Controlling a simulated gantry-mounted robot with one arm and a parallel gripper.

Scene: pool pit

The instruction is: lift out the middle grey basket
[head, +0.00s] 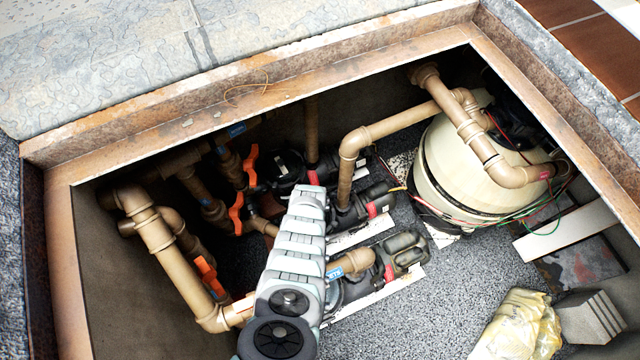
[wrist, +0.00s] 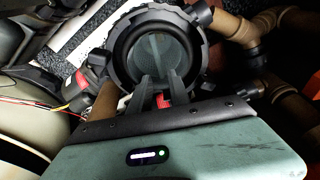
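In the wrist view, a round black-collared pump pot (wrist: 114,45) stands open ahead of my gripper. A grey, dim interior (wrist: 155,55) shows inside it; I take this as the grey basket, but its rim and handle are not clear. My gripper (wrist: 160,84) has two dark fingers apart at the near edge of the pot, with a gap and something red between them. Nothing is clearly held. In the head view, my arm covers the pot and my fingertips. The middle pump's motor (head: 366,204) shows to the right of the arm.
Tan pipes (head: 168,250) with orange valve handles (head: 236,214) rise at the left. Another pump (head: 403,250) lies nearer. A cream filter tank (head: 445,165) stands at the right under a pipe. A yellowish bag (head: 522,325) and grey blocks (head: 590,318) sit front right.

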